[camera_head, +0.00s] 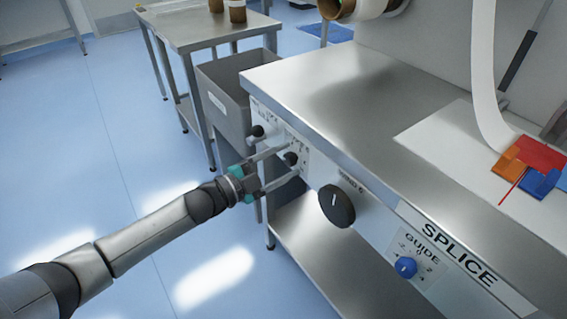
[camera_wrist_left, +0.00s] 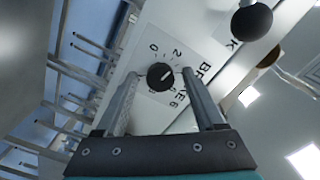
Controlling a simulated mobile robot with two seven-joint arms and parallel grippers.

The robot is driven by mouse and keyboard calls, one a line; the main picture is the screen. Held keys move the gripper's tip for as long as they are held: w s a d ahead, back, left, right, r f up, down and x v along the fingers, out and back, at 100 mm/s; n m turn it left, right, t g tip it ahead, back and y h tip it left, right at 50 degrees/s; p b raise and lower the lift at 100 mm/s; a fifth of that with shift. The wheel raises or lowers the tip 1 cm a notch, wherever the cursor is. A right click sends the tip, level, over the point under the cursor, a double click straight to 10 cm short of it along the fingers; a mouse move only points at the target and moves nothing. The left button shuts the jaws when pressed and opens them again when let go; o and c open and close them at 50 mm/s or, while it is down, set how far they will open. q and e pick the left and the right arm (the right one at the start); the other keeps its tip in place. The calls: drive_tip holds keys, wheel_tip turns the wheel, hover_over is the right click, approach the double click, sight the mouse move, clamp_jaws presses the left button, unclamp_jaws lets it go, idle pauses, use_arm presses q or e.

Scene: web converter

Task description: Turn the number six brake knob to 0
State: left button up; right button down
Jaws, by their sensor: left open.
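The number six brake knob is a small black round knob (camera_head: 291,159) on the white front panel. In the left wrist view the knob (camera_wrist_left: 160,77) sits on a white dial plate, with a "BRAKE 6" label partly hidden by a finger. A pale pointer line on it points toward the right finger, away from the 0 mark at its upper left. My left gripper (camera_head: 290,161) is open, with one finger on each side of the knob. It also shows in the left wrist view (camera_wrist_left: 160,72). I cannot tell whether the fingers touch the knob. My right gripper is out of view.
A large black knob (camera_head: 337,206) is to the right of the brake knob, and another small black knob (camera_head: 257,131) is to its left. A blue guide knob (camera_head: 405,268) is farther right. A grey bin (camera_head: 222,100) stands beyond the panel's left end. Blue floor is open at left.

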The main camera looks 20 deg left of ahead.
use_arm(q)
drive_tip(key=shift+c, duration=0.2)
clamp_jaws()
idle(0.4)
